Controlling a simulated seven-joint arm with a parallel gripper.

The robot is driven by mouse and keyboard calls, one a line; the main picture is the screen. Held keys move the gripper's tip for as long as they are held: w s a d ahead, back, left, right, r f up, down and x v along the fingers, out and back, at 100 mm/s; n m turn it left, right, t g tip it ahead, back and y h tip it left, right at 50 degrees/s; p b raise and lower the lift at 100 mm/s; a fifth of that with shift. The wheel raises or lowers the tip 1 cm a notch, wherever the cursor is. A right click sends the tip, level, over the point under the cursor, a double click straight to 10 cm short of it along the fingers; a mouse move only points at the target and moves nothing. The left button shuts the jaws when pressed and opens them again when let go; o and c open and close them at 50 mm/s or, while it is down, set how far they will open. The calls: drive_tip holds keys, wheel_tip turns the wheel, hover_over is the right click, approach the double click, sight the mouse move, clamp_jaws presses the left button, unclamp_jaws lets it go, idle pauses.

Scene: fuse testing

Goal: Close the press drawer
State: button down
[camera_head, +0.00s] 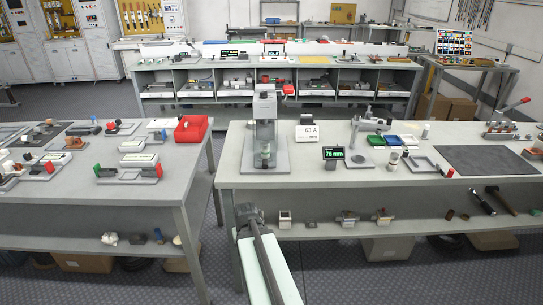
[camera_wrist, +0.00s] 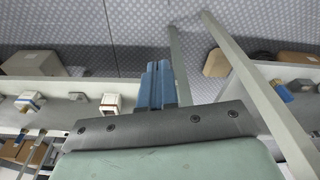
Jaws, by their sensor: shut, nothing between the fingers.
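The press (camera_head: 265,115) is a tall grey machine with a red-ended lever, standing at the left end of the right-hand workbench (camera_head: 235,175). A low grey base spreads around its foot, with a small greenish cylindrical part in the middle. I cannot make out a separate drawer or how far one is out. My gripper (camera_head: 249,213) is at the bench's front edge, below and in front of the press and apart from it. In the wrist view the blue fingers of my gripper (camera_wrist: 158,68) are shut with nothing between them. The press is not in the wrist view.
A white "63 A" sign (camera_head: 307,131), a "76 mm" display (camera_head: 333,153) and a stand (camera_head: 358,160) are right of the press. The lower shelf (camera_head: 330,231) holds small parts. An aisle separates this bench from the left table (camera_head: 185,175), which has a red bin (camera_head: 191,129).

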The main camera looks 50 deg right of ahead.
drive_tip(key=w+d+r+m+t+h, duration=0.1)
drive_tip(key=d+r+m+t+h, duration=0.3)
drive_tip(key=r, duration=0.6)
drive_tip(key=d+r+m+g+y, duration=0.15)
drive_tip(key=d+r, duration=0.35)
drive_tip(key=r, duration=0.5)
drive_tip(key=w+d+r+m+t+h, duration=0.1)
drive_tip(key=d+r+m+t+h, duration=0.3)
drive_tip(key=r, duration=0.6)
drive_tip(key=m+g, duration=0.1)
drive_tip(key=m, duration=1)
approach(271, 156)
drive_tip(key=s+f+x, duration=0.1)
drive_tip(key=x, duration=0.4)
drive_tip(key=shift+w+d+r+y, duration=0.25)
drive_tip(key=shift+w+d+y, duration=0.1)
drive_tip(key=shift+w, duration=0.3)
